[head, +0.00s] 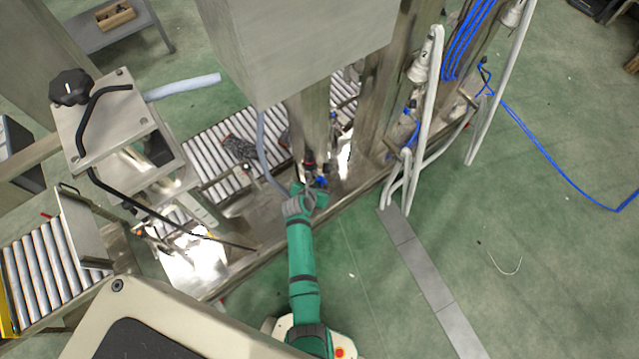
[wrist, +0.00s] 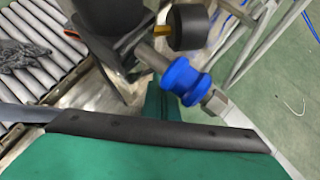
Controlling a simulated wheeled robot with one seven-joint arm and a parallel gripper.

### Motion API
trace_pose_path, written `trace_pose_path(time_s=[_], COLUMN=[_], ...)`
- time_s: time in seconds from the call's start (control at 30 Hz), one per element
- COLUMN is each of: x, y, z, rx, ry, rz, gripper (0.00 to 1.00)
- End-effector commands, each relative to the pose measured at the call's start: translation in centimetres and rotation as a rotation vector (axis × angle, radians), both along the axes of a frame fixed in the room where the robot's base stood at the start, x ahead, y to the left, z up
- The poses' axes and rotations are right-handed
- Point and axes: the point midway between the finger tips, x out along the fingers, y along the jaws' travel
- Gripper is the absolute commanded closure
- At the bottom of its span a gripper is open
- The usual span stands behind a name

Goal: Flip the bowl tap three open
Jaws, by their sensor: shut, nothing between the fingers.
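A tap-like fitting with a blue ribbed body (wrist: 180,82), a steel stem and a hex nut shows in the wrist view. A round black knob (wrist: 188,27) with a brass-coloured neck sits just above it. In the head view the blue part (head: 321,182) shows small at the foot of the steel column. My gripper (head: 312,188), at the end of my green arm, is beside this fitting, shut and empty. Its fingertips are hard to make out, and I cannot tell whether they touch the fitting. No label shows which tap is number three.
A roller conveyor (head: 205,150) with a dark glove (head: 238,148) lies behind and left. A large steel box (head: 300,45) hangs above the column. White hoses (head: 424,110) stand to the right. Green floor (head: 540,240) is open at the right, with a blue cable (head: 545,165) across it.

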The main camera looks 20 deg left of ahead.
Motion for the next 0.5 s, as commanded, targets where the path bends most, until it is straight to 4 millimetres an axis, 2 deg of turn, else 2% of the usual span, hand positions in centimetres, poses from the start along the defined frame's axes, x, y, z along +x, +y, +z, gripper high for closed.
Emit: trace_pose_path(time_s=[0.27,0.5], x=[0.02,-0.10], y=[0.02,0.80], z=[0.01,-0.02], rx=[0.001,0.001], ry=[0.000,0.000], rz=[-0.001,-0.001], gripper=[1.00,1.00])
